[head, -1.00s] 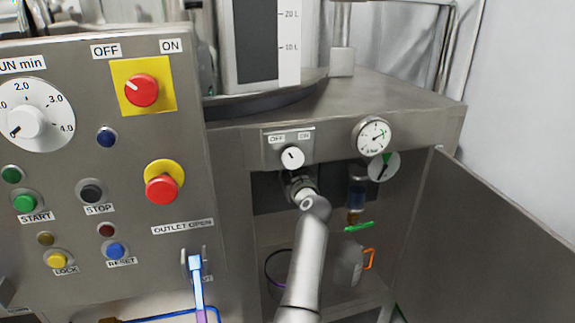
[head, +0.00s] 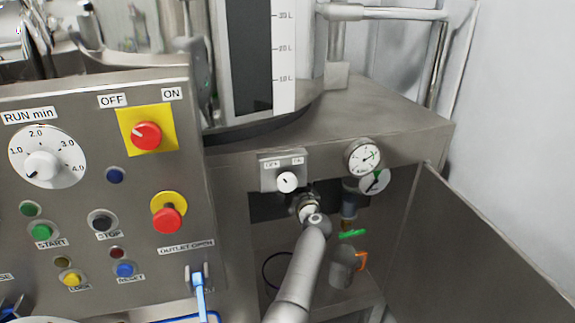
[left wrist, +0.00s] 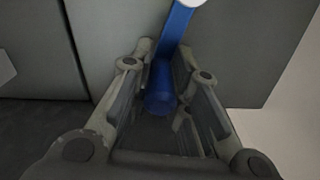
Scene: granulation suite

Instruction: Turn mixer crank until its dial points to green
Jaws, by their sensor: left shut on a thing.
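A silver arm (head: 300,265), seemingly my left, rises from the bottom of the head view toward the open bay under the OFF/ON knob. Its gripper is hidden behind the wrist there. In the left wrist view my left gripper (left wrist: 160,105) is shut on a blue crank grip (left wrist: 160,98). A blue bar (left wrist: 176,32) runs up from it to a pale round end at the top edge. The small white dial (head: 376,181) has a green part and a dark pointer. The pointer's exact reading is too small to tell. My right gripper is not in view.
A pressure gauge (head: 364,157) and a white knob (head: 287,182) sit above the bay. A green handle (head: 352,234) and a metal jug (head: 342,267) are inside. The control panel (head: 140,205) stands left, with a blue lever (head: 199,292). An open door (head: 480,245) bounds the right.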

